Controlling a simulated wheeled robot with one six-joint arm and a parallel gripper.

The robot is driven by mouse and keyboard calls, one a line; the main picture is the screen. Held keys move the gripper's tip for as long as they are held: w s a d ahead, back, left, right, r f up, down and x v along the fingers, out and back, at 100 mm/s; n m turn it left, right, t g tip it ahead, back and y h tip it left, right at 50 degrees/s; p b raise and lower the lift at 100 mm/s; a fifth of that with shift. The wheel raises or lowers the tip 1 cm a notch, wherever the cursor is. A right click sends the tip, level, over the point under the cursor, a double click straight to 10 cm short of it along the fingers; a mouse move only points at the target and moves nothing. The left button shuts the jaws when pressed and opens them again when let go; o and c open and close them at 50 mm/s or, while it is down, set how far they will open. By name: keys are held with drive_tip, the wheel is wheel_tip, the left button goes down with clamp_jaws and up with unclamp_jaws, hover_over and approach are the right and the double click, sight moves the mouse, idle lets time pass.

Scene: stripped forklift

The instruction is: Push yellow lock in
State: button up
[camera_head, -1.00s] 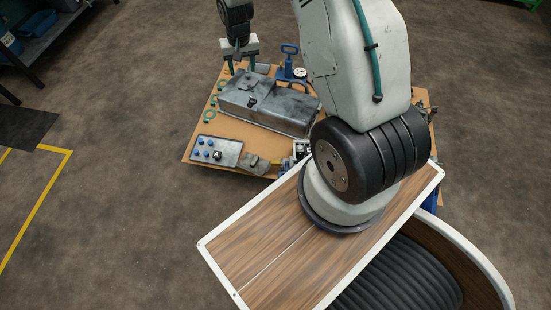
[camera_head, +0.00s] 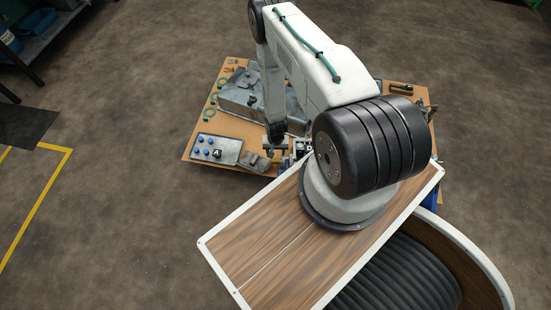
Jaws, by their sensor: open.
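My gripper (camera_head: 276,152) is at the near edge of the tan workbench, its fingers pointing down, parted and apparently empty. A small yellow piece (camera_head: 276,161), likely the yellow lock, shows just under and between the fingers, mostly hidden by them. It is beside a grey metal part (camera_head: 255,162). I cannot tell whether the fingers touch the yellow piece or how far in it sits.
The tan workbench (camera_head: 200,170) holds a grey metal tank (camera_head: 235,98), partly hidden by my arm. A grey plate with several blue knobs (camera_head: 228,150) lies to the left. Green rings (camera_head: 209,113) lie along the left edge.

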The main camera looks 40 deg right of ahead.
sight(279, 160)
wheel_tip(279, 160, down, 7)
drive_tip(key=shift+r, duration=0.1)
idle(0.3)
drive_tip(key=c, duration=1.1)
drive_tip(key=shift+s+d, duration=0.6)
drive_tip(key=shift+d, duration=0.05)
drive_tip(key=o, duration=1.1)
drive_tip(key=shift+d, duration=0.1)
drive_tip(key=shift+w+a+r, duration=0.1)
drive_tip(key=shift+a+r, duration=0.05)
drive_tip(key=shift+r, duration=1.9)
drive_tip(key=shift+w+a+r, duration=0.1)
drive_tip(key=shift+a+r, duration=0.05)
drive_tip(key=shift+r, duration=1.85)
